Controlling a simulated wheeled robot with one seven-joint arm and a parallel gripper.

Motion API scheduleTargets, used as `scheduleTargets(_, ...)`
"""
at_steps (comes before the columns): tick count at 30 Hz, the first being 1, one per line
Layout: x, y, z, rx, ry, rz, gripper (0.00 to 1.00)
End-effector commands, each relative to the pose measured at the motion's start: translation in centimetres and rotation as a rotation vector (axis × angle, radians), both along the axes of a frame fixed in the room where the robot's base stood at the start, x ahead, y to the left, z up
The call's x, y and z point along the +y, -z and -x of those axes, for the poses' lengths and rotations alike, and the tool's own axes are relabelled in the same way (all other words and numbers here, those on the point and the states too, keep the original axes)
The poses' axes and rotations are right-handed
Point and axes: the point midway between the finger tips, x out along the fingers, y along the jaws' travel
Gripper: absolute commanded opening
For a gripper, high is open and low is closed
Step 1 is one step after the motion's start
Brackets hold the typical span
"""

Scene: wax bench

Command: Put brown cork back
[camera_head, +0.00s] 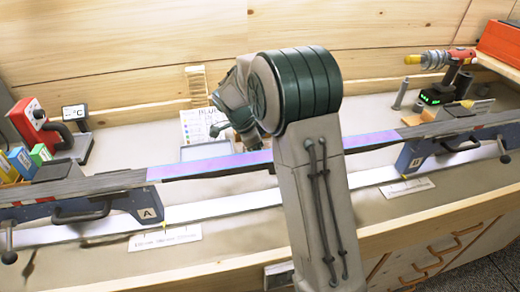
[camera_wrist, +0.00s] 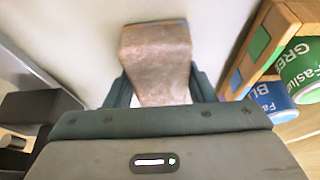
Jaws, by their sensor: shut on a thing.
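The brown cork (camera_wrist: 155,55) shows in the wrist view as a mottled pinkish-brown block. My gripper (camera_wrist: 158,82) is shut on it, with one dark finger on each side. The cork's far end sticks out beyond the fingers over a pale surface. In the head view my gripper (camera_head: 217,129) is over the back part of the bench, behind the ski, and largely hidden by my arm. I cannot make out the cork in the head view.
A long ski (camera_head: 215,164) spans the bench in front on clamps A (camera_head: 145,213) and B (camera_head: 405,164). A red iron (camera_head: 37,120) stands left, a red drill (camera_head: 457,78) right. A wooden rack (camera_wrist: 262,38) with green (camera_wrist: 300,68) and blue (camera_wrist: 274,100) containers is at right in the wrist view.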

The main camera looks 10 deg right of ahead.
Motion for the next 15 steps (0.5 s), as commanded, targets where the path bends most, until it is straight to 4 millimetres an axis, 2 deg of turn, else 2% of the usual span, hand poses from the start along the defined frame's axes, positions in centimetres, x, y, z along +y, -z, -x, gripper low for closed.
scheduleTargets(10,-0.02,0.77,0.04,0.002,0.0,0.0,0.28)
scheduleTargets(11,-0.01,0.81,0.06,0.003,0.0,0.0,0.58)
scheduleTargets(12,-0.02,0.85,0.09,0.005,0.001,0.0,0.69)
scheduleTargets(15,-0.02,0.99,0.21,0.009,0.002,0.0,0.71)
